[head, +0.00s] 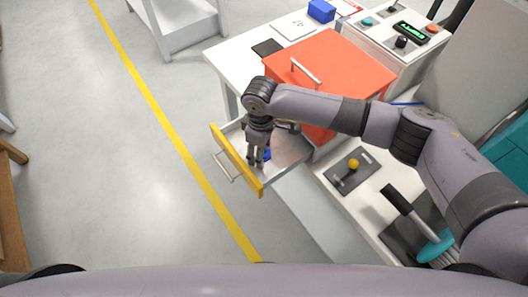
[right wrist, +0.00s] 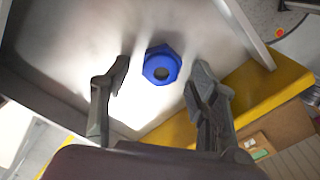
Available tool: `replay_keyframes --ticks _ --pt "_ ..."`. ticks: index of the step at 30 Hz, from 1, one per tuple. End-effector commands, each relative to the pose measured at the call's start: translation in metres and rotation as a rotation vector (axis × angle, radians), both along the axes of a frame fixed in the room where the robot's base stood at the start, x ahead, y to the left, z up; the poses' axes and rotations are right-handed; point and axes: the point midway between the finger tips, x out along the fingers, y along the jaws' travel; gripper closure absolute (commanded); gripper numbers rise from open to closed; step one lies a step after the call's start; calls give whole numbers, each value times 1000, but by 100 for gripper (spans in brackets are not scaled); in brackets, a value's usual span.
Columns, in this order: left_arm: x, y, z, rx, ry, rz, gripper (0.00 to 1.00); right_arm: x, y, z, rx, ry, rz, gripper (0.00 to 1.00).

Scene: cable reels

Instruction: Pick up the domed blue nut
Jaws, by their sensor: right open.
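The blue nut (right wrist: 162,64) lies on the floor of an open drawer (head: 285,152). In the right wrist view it has a hexagonal outline and a dark round centre, and it sits between and a little beyond the open fingers. In the head view only a bit of the nut (head: 267,154) shows beside the fingertips. My right gripper (head: 258,162) points down into the drawer, its fingers apart and empty; it also shows in the right wrist view (right wrist: 158,88). I cannot tell the height of the fingertips above the nut. My left gripper is not in view.
The drawer has a yellow front (head: 236,160) with a metal handle. An orange cabinet (head: 335,80) with a handle stands behind it. A plate with a yellow knob (head: 354,164) and a teal-and-black brush (head: 435,245) lie on the right counter.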

Motion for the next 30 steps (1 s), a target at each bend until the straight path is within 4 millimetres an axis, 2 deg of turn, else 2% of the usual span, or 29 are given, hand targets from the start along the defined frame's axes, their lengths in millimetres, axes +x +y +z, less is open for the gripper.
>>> replay_keyframes --ticks 2,17,25,30 --pt "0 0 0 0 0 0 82 0 0 0 0 0 0 48" --pt "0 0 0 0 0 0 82 0 0 1 0 0 0 80" --pt "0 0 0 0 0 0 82 0 0 2 0 0 0 81" --pt "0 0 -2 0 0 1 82 1 0 13 1 -2 0 81"
